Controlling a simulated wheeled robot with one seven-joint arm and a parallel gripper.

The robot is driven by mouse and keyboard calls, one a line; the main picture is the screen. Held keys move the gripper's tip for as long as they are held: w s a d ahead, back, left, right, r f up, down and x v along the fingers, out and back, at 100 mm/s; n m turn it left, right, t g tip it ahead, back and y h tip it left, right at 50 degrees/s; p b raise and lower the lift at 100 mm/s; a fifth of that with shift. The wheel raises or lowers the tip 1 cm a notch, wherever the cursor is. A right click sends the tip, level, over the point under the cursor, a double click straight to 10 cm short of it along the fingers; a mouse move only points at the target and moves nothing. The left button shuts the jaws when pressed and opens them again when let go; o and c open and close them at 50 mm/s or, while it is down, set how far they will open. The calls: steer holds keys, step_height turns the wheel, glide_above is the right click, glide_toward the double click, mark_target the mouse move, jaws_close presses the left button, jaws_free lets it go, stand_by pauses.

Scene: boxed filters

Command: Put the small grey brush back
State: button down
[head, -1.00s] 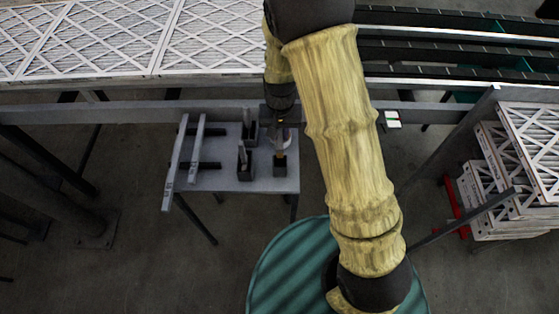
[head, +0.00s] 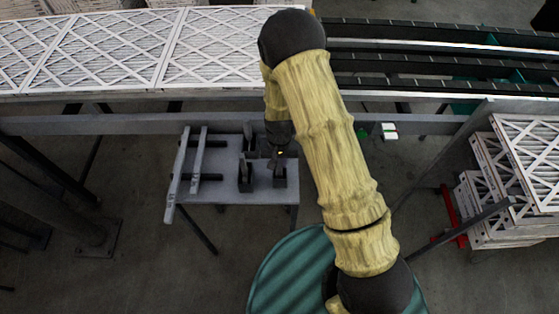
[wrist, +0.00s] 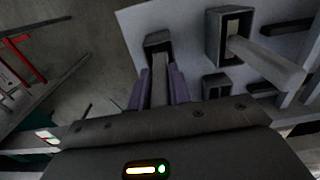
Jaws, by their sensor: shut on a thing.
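The small grey brush (wrist: 158,82) is between the two purple fingers of my gripper (wrist: 160,92) in the wrist view. Its far end meets the mouth of a small dark box holder (wrist: 158,40) and seems to be inside it; how deep I cannot tell. In the head view my gripper (head: 278,154) points down above this holder (head: 279,181) at the right front of the small grey table (head: 225,193). The brush is mostly hidden there by the gripper and is too small to make out clearly.
A larger holder (wrist: 213,48) with a pale-handled tool (wrist: 268,60) stands beside it, and a smaller holder (wrist: 215,87) is near. Two grey bars (head: 176,172) lie at the table's left. A conveyor with boxed filters (head: 110,50) runs behind; stacked filters (head: 505,185) stand right.

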steer(key=shift+d+f, duration=0.1)
steer(key=shift+f, duration=0.35)
steer(key=shift+f, duration=0.1)
steer(key=c, duration=1.3)
jaws_free()
steer(key=shift+w, duration=0.1)
step_height(320, 180, up, 12)
steer(key=b, duration=0.4)
steer(key=shift+d+r, duration=0.1)
steer(key=shift+r, duration=0.1)
